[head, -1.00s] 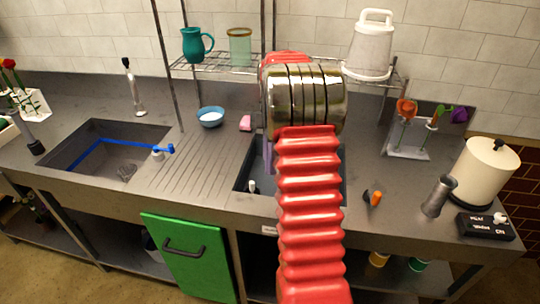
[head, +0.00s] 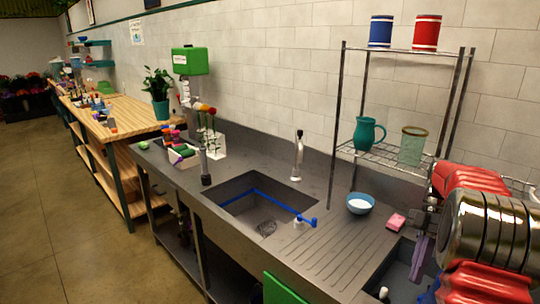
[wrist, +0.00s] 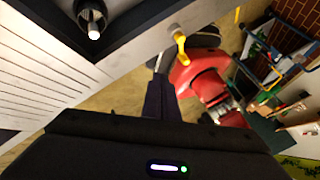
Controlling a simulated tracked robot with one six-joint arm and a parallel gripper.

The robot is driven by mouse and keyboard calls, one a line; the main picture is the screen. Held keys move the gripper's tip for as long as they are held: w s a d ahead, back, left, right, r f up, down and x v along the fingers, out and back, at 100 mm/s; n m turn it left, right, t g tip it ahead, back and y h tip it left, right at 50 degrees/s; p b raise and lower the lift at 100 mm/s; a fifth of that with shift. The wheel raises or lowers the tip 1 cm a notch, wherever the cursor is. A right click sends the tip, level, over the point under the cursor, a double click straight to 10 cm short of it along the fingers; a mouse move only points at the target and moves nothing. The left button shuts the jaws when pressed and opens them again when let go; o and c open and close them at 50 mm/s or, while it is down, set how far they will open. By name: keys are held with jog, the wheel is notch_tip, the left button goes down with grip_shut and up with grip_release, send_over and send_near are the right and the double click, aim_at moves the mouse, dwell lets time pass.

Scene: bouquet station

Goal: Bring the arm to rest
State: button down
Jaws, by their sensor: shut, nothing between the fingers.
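My gripper (head: 418,260) shows at the right of the head view, at the end of my red ribbed arm with its chrome band. Its fingers point down above or beside the right-hand sink basin (head: 404,262); their exact height is unclear. In the wrist view my gripper's dark fingers (wrist: 160,97) are together, with nothing between them. Part of my red arm shows beyond them. The arm is bent, and its right part is cut off by the head frame.
A wire rack (head: 372,160) holds a teal jug (head: 366,134) and a glass jar (head: 412,146). A blue bowl (head: 359,204) and pink sponge (head: 396,221) lie near the arm. A blue-handled tool lies across the left sink (head: 240,208). Open floor (head: 60,220) lies at left.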

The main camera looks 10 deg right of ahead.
notch_tip(320, 180, down, 5)
jog(key=m+t+h, duration=0.1)
jog(key=m, duration=0.9)
jog(key=s+a+r+m+t+h, duration=0.1)
jog(key=s+a+r+m+t, duration=0.1)
jog(key=a, duration=0.7)
jog(key=s+a+r+m+t+h, duration=0.1)
jog(key=s+a+r+m+t, duration=0.2)
jog(key=s+a, duration=0.4)
jog(key=s+a+r+m+t+h, duration=0.2)
jog(key=s+a+r+m+t, duration=0.1)
jog(key=a, duration=0.8)
jog(key=shift+s+a+r+t, duration=0.15)
jog(key=shift+s+r+t, duration=0.55)
jog(key=shift+r+t, duration=0.4)
